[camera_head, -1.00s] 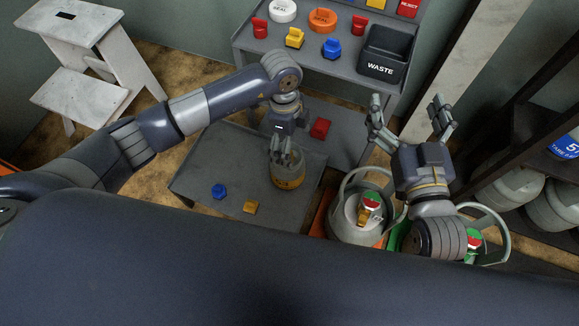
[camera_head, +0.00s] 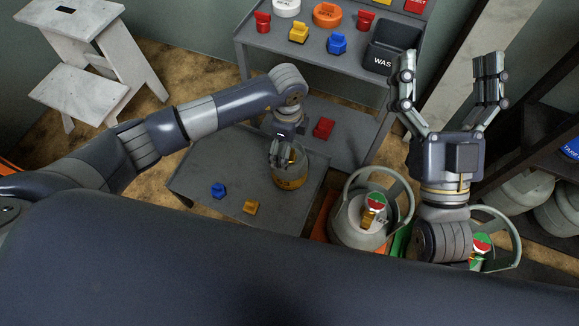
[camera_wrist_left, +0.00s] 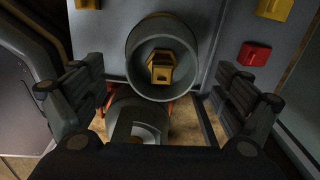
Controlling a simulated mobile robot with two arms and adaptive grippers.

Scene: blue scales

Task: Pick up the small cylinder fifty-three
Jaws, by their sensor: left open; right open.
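A small cylinder (camera_head: 291,179) with a grey top and a yellow lower band stands upright on the grey lower table in the head view. No number is readable on it. In the left wrist view its round grey collar (camera_wrist_left: 137,57) shows from above, with a yellow valve (camera_wrist_left: 161,70) inside. My right gripper (camera_head: 446,82) is open and empty, raised at the right.
A larger gas cylinder (camera_head: 349,228) with a handle ring stands right of the table (camera_head: 205,163). Blue (camera_head: 218,191), yellow (camera_head: 251,207) and red (camera_head: 323,128) pieces lie around the small cylinder. A black waste bin (camera_head: 388,47) sits on the upper shelf. A white step stool (camera_head: 85,88) stands left.

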